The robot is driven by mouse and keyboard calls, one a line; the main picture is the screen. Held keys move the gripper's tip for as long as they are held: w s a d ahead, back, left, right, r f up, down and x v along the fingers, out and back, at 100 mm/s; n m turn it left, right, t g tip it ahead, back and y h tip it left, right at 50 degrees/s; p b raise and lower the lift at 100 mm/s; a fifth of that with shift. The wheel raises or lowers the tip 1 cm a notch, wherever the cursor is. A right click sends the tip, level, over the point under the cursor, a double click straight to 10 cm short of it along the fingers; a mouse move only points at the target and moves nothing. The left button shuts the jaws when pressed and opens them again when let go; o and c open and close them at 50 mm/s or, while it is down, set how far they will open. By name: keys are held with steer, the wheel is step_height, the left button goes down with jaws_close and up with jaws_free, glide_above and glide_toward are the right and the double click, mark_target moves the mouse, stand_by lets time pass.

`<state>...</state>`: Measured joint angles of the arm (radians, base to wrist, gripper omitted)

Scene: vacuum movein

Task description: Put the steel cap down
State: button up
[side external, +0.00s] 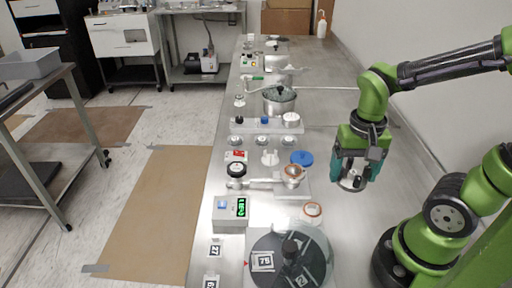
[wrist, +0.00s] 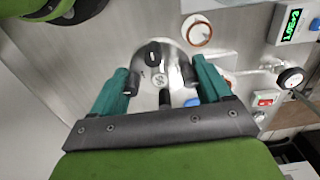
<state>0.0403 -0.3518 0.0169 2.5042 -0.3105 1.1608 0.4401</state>
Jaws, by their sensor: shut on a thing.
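The steel cap (side external: 353,182) is a shiny round metal piece. It hangs between the fingertips of my gripper (side external: 350,178), above the bench and right of the instruments. In the wrist view the cap (wrist: 172,62) shows as a silver dome with a dark oval spot and a small screw-like centre. The dark fingertips of my gripper (wrist: 161,76) press on its two sides. The cap's underside is hidden in the wrist view. A white piece with a copper-coloured ring (side external: 312,210) sits on the bench left of the gripper; the ring (wrist: 199,33) also shows in the wrist view.
A second copper-ringed port (side external: 293,172) stands beside a blue lid (side external: 302,158). The steel bench (side external: 345,240) is bare below the gripper.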

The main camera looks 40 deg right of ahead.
mark_target(271, 215)
steer(key=shift+r, duration=0.45)
steer(key=shift+a, duration=0.15)
steer(key=w+a+f+n, duration=0.4)
steer(key=w+a, duration=0.7)
steer(key=w, duration=0.2)
step_height(271, 215, down, 10)
steer(key=shift+w+d+f, duration=0.1)
steer(key=shift+w+d, duration=0.05)
